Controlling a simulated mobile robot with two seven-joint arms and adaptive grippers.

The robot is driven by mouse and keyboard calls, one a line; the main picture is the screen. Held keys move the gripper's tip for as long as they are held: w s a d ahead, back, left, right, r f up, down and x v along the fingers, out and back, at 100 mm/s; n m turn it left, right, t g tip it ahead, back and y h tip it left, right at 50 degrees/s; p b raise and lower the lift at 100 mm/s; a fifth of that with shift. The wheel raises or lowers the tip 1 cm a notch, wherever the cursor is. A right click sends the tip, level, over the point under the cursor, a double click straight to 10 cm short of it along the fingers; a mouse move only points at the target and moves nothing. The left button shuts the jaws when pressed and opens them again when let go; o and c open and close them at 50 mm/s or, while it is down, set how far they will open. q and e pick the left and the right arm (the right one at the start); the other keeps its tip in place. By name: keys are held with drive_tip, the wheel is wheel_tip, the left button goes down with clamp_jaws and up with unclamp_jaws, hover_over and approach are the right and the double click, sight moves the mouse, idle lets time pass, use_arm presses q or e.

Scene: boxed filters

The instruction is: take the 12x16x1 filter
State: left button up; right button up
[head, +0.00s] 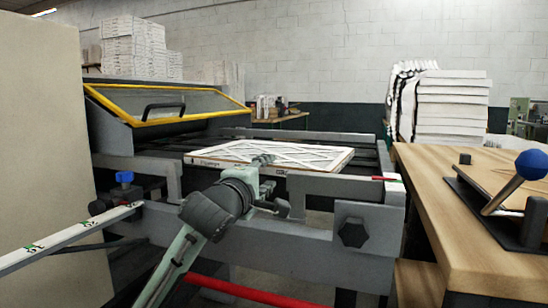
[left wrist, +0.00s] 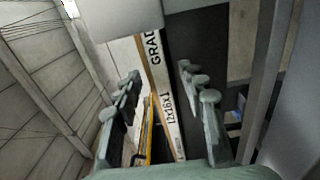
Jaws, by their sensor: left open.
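The 12x16x1 filter (head: 315,155) is a flat white panel with a printed cardboard frame. It lies on the grey machine's frame in the middle of the head view. In the left wrist view its edge (left wrist: 170,112) shows the print "12x16x1" and runs between my fingers. My left gripper (head: 263,166) is at the near edge of the filter. In the left wrist view the left gripper (left wrist: 160,80) is open, with one finger on each side of the edge and visible gaps. Whether a finger touches the filter is hard to tell. My right gripper is not in view.
A machine with a yellow-edged clear lid (head: 165,104) stands behind left. Its grey front rail (head: 290,240) runs below the filter. A wooden table (head: 450,210) with a blue-knobbed lever (head: 515,185) is at right. White stacks (head: 450,105) stand behind.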

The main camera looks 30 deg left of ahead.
use_arm(q)
drive_tip(key=shift+c, duration=0.3)
clamp_jaws()
